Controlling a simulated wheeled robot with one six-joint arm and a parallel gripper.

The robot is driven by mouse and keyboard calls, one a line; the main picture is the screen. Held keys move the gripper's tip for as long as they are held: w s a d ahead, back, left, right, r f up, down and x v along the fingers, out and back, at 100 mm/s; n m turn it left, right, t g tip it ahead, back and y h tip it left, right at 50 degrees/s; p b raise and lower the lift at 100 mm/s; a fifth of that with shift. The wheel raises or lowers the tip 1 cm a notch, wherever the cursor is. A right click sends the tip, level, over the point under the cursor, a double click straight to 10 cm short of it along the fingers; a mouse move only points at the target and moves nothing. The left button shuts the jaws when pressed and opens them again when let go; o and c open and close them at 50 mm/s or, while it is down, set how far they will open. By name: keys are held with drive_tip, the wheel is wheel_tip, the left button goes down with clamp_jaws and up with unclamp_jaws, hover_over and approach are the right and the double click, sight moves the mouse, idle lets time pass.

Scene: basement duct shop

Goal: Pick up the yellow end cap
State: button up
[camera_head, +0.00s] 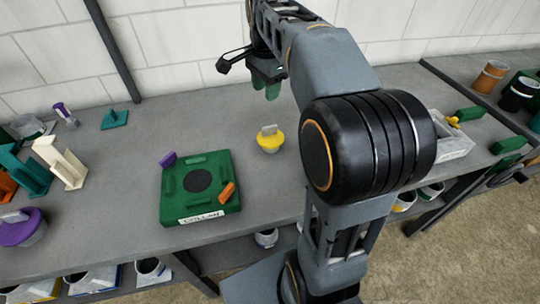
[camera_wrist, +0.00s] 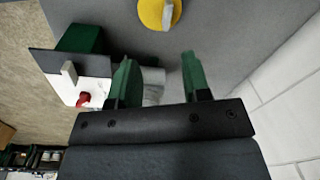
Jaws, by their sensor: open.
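The yellow end cap (camera_head: 270,141) is a round yellow piece with a pale grey tab standing up on top. It rests on the grey bench, to the right of the green fixture. In the wrist view the end cap (camera_wrist: 158,13) is at the top edge, partly cut off, beyond the fingertips. My gripper (camera_head: 268,88) is above the bench, behind the end cap and apart from it. In the wrist view my gripper (camera_wrist: 158,68) has its two green fingers spread, with nothing held between them.
The green fixture (camera_head: 200,214) holds a purple and an orange piece. A purple cap (camera_head: 22,228) and cream bracket (camera_head: 62,163) stand at left. A white box (camera_head: 455,147) is at right, behind my arm. The bench around the end cap is clear. A tiled wall (camera_head: 180,50) runs behind.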

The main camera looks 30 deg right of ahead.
wheel_tip(320, 180, down, 4)
drive_tip(key=w+d+m+b, duration=0.2)
drive_tip(key=w+m, duration=0.1)
drive_tip(key=b, duration=0.2)
hover_over(269, 127)
drive_tip(key=shift+m+g, duration=0.4)
drive_tip(key=f, duration=0.6)
drive_tip(key=shift+w+d, duration=0.15)
drive_tip(key=shift+d, duration=0.1)
drive_tip(key=shift+a+f+b, duration=0.15)
drive_tip(key=shift+f+b, duration=0.25)
drive_tip(key=shift+f, duration=2.9)
drive_tip(key=shift+c, duration=0.2)
clamp_jaws()
